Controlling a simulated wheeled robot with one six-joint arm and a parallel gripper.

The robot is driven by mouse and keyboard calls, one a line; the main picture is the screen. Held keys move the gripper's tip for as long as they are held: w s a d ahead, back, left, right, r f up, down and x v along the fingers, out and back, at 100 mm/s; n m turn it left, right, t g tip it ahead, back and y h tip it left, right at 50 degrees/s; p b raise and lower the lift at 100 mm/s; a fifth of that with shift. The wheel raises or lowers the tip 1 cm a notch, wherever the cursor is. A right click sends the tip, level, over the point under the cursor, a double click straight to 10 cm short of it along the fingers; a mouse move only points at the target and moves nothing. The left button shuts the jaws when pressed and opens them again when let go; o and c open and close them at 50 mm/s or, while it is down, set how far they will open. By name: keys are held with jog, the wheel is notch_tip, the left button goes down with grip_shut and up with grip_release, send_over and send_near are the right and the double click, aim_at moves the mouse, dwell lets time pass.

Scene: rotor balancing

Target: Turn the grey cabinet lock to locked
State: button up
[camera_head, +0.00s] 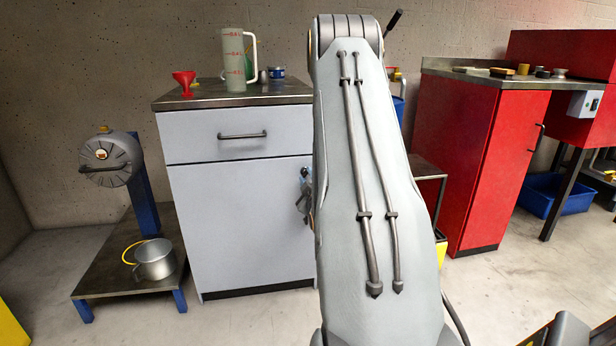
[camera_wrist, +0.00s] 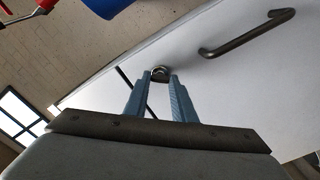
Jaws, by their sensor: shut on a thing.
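The grey cabinet (camera_head: 240,225) stands left of centre in the head view, with a drawer above a shut door. My gripper (camera_head: 304,195) is at the cabinet's right front edge there, mostly hidden by my arm. In the wrist view the cabinet front (camera_wrist: 225,85) fills the right side. The lock (camera_wrist: 160,73) is a small round metal piece between my gripper's (camera_wrist: 159,82) two blue fingertips, which are shut on it. I cannot tell which way the lock is turned.
A dark bar handle (camera_wrist: 247,32) lies right of the lock in the wrist view. A jug (camera_head: 235,60) and a red funnel (camera_head: 184,82) stand on the cabinet top. A metal pot (camera_head: 155,261) sits on the low stand at left. A red cabinet (camera_head: 475,160) stands at right.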

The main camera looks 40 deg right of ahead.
jog(key=n+p, duration=0.1)
jog(key=n, duration=0.2)
jog(key=shift+n, duration=0.3)
jog(key=shift+n+p, duration=0.3)
jog(key=shift+n, duration=1.7)
jog(key=o, duration=1.1)
jog(key=shift+c, duration=0.2)
jog(key=p+v, duration=0.1)
jog(key=v, duration=0.6)
jog(key=shift+s+a+p, duration=0.25)
jog(key=shift+s+p, duration=0.1)
